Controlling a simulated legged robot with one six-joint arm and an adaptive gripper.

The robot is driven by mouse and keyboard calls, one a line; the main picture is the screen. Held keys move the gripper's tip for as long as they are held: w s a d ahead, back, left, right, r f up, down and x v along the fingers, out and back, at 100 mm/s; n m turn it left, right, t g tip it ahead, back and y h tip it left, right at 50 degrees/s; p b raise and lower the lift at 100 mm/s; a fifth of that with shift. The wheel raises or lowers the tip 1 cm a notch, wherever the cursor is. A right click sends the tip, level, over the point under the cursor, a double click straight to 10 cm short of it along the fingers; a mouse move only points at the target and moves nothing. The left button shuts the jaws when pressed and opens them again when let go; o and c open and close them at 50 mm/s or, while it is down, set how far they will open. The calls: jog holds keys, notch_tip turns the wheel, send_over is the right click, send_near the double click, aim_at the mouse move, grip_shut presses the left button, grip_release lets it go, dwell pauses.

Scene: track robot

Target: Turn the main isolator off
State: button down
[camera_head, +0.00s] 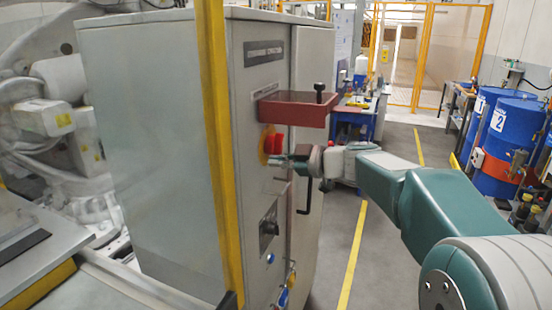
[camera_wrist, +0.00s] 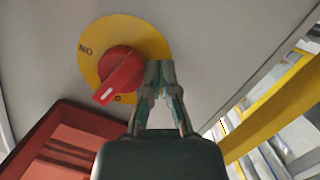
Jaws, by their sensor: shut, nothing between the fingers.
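The main isolator is a red rotary knob (camera_head: 273,143) on a yellow disc (camera_head: 263,152) on the grey cabinet's front. In the wrist view the red knob (camera_wrist: 121,72) has a white mark at its lower-left end. The yellow disc (camera_wrist: 146,36) carries letters that read "NO" at its left; another marking at its lower edge is mostly hidden. My gripper (camera_head: 284,159) is shut and empty, with its tips close to the disc. In the wrist view the gripper (camera_wrist: 160,76) lies just right of the knob; I cannot tell whether they touch.
A red box (camera_head: 293,109) juts out from the cabinet (camera_head: 150,150) just above the isolator. A black dial (camera_head: 268,228) sits lower, and a door handle (camera_head: 308,190) is to the right. A yellow post (camera_head: 217,130) stands left. Blue drums (camera_head: 497,150) stand across the clear aisle.

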jog(key=shift+w+d+f, duration=0.15)
jog(key=shift+w+f, duration=0.15)
jog(key=shift+f, duration=0.15)
dwell(0.3)
dwell(0.5)
